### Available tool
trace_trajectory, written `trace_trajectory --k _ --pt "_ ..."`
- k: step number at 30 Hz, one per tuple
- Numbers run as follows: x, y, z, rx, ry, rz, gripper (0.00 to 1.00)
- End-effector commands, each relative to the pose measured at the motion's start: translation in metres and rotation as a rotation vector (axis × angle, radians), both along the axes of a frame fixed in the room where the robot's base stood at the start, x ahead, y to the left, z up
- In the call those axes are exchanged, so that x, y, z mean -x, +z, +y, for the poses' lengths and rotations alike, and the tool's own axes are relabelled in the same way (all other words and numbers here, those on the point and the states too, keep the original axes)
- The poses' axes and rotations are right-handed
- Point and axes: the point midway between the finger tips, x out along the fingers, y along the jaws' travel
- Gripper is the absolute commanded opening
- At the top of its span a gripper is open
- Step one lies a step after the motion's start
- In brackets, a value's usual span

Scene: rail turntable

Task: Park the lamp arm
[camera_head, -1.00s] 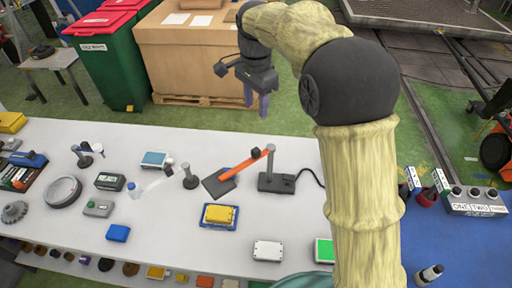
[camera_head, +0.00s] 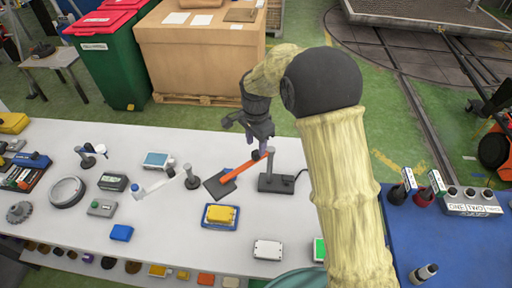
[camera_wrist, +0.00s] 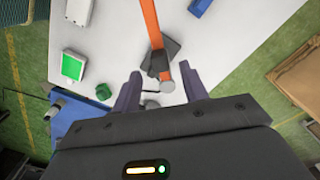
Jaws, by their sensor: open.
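The lamp has a grey upright post (camera_head: 271,162) on a dark base (camera_head: 277,184). Its orange arm (camera_head: 243,166) slopes down leftward from near the post top to a flat dark head (camera_head: 219,185) close to the table. A black knob sits on the arm near the post. My gripper (camera_head: 264,145) is just above the post end of the arm, open. In the wrist view, my open fingers (camera_wrist: 162,90) stand either side of the post top (camera_wrist: 167,86), with nothing clearly gripped. The orange arm (camera_wrist: 151,22) runs away from between them. Finger contact cannot be told.
Left of the lamp stands a small dark post (camera_head: 191,178). A yellow box on a blue tray (camera_head: 221,216) is in front. A white box (camera_head: 267,250) and a green-faced box (camera_head: 319,250) lie nearer the front edge. A cable leaves the lamp base rightward.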

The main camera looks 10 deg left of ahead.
Motion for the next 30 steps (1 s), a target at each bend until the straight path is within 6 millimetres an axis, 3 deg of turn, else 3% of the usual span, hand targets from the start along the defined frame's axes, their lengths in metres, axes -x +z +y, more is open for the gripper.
trace_trajectory --k 7,17,24,30 --pt "0.0 -0.032 -0.001 0.001 0.0 0.002 0.44" --pt "0.0 -0.037 0.0 0.0 0.0 0.0 0.44" --pt "0.0 -0.037 0.0 0.0 0.0 0.0 0.0" --pt "0.0 -0.036 0.0 0.0 0.001 0.0 0.0"
